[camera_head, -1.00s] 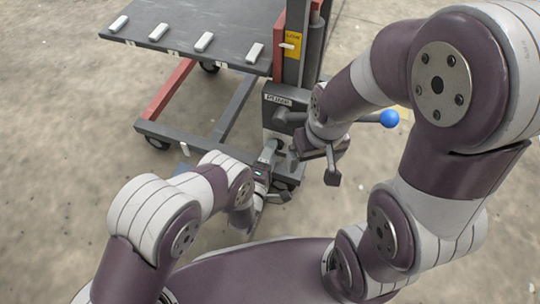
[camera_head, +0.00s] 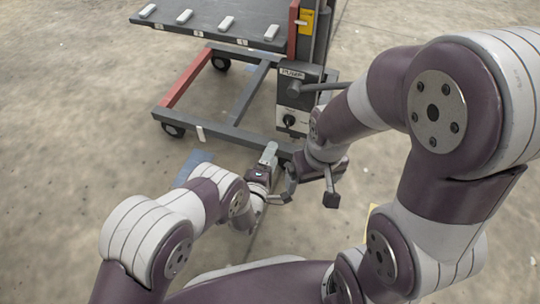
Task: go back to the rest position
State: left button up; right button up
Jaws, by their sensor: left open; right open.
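My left gripper (camera_head: 268,208) is at the lower middle of the head view, low over the bare floor, with its fingers apart and nothing seen between them. My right gripper (camera_head: 311,190) is just to the right of it, pointing down, with its fingers spread and empty. The two grippers are close together in the picture, and I cannot tell whether they touch.
The cart's dark table (camera_head: 225,32) bears several white bars along its near edge. A pump lever (camera_head: 318,86) runs right from the pump box behind my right arm. A blue patch (camera_head: 193,167) lies on the floor. The concrete floor at left is free.

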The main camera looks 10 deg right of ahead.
pick_arm(q)
jog(key=s+a+f+m+g+y, duration=0.35)
jog(key=f+m+g, duration=0.25)
jog(key=f, duration=0.4)
jog(key=s+a+r+m+g+y+p, duration=0.2)
jog(key=s+a+m+g, duration=0.1)
jog(key=s+a+r+m+g+y+p, duration=0.2)
jog(key=s+a+r+p, duration=0.15)
jog(key=a+r, duration=0.5)
jog(key=s+a+r+m+g+y+p, duration=0.1)
jog(key=s+a+r+g+p, duration=0.15)
jog(key=s+a+r, duration=0.6)
jog(key=s+a+r+m+g+y+p, duration=0.1)
jog(key=a+r+m+g+y+p, duration=0.2)
jog(key=r, duration=1)
jog(key=a+r+n+t+p, duration=0.1)
jog(key=a+r+p, duration=0.2)
jog(key=r+p, duration=1.7)
jog(key=a+r+n+t+h+p, duration=0.1)
jog(key=a+r+n+t+p, duration=0.1)
jog(key=r+p, duration=1.8)
notch_tip(320, 180, up, 7)
jog(key=shift+w+a+r+p, duration=0.1)
jog(key=shift+w+a+p, duration=0.2)
jog(key=shift+a+p, duration=0.1)
jog(key=shift+h, duration=0.25)
